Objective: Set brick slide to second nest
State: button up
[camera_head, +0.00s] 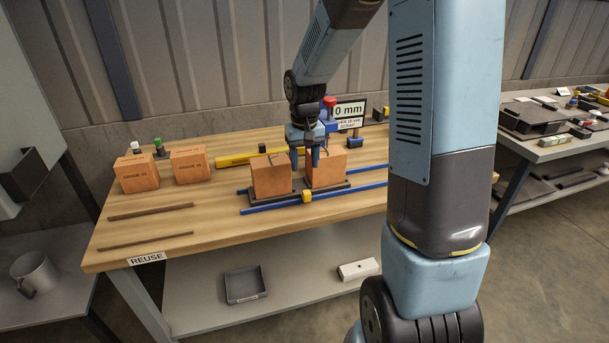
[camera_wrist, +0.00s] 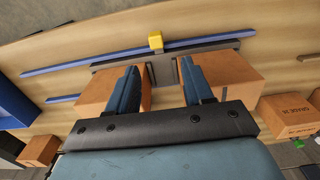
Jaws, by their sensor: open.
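The brick slide is a dark flat plate (camera_head: 299,197) on two blue rails (camera_head: 268,207), with a yellow tab (camera_head: 307,196) at its front edge. Two orange bricks stand on it, a left one (camera_head: 271,178) and a right one (camera_head: 328,171), with a gap between them. My gripper (camera_head: 304,160) points down at this gap; its open fingers (camera_wrist: 158,88) show in the wrist view with nothing between them. Each finger is close to a brick; I cannot tell if they touch. The plate (camera_wrist: 218,56) and tab (camera_wrist: 156,40) show ahead of the fingers. I cannot make out the nests.
Two labelled bricks (camera_head: 138,174) (camera_head: 190,164) stand at the table's left, near two thin dark strips (camera_head: 150,211). A display (camera_head: 349,112), partly hidden, shows "0 mm" behind the slide. A yellow bar (camera_head: 233,160) lies behind. The front left tabletop is mostly clear.

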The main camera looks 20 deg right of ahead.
jog(key=shift+r, duration=1)
jog(key=shift+r, duration=0.1)
jog(key=s+r+t, duration=0.2)
jog(key=s+r, duration=0.6)
jog(key=s, duration=0.4)
jog(key=s+d+r+t, duration=0.1)
jog(key=s+r+t, duration=0.2)
jog(key=s+r, duration=0.6)
jog(key=s, duration=0.4)
jog(key=shift+d+r+t, duration=0.25)
jog(key=shift+t, duration=0.05)
